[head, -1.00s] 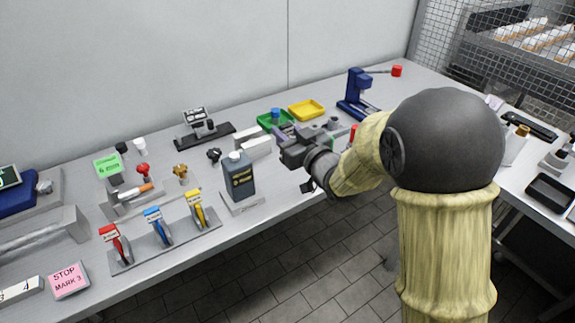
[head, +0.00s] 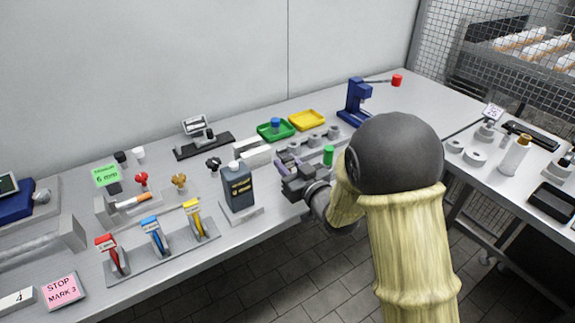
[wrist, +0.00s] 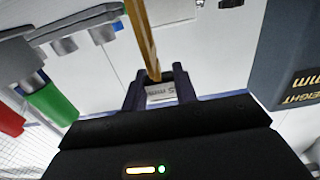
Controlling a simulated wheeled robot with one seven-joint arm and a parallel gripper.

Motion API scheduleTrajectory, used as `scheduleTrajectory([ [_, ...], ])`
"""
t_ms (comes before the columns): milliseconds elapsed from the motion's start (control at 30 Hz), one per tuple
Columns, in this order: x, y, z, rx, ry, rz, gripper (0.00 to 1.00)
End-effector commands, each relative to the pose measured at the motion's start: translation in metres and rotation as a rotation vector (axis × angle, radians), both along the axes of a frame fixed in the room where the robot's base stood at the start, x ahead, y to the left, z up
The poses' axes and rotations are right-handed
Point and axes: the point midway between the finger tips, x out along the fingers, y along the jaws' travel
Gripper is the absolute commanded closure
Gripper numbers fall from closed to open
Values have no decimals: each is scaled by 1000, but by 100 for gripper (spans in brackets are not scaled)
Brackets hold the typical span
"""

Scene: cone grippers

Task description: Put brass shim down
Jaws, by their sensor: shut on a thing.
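The brass shim (wrist: 144,40) is a long thin brass-coloured strip in the wrist view. It runs up from between my dark fingers, which are shut on it near its lower end. A small pale label with printed marks shows between the fingers; I cannot tell what it belongs to. My gripper (head: 285,163) is above the grey bench (head: 285,225) in the head view, right of the dark bottle. In the head view I cannot make out the shim. The wrist view does not show clearly whether the shim touches anything.
A green cylinder (head: 328,155) is close right, with a row of grey holders (head: 313,141) behind. Green (head: 275,131) and yellow (head: 307,120) trays sit further back. Tools on racks fill the left side.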

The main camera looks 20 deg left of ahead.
Motion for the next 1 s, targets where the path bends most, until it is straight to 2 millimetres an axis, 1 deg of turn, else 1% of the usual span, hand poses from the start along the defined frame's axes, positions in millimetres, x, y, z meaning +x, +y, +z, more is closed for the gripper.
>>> scheduleTrajectory([
  [200,0,0,-2,0,0,0,97],
  [233,0,0,-2,0,0,0,70],
  [333,0,0,-1,0,0,0,50],
  [733,-1,-1,1,-1,1,0,50],
  [867,-9,-12,0,-1,1,-1,50],
  [1000,-25,-31,0,0,3,-3,50],
])
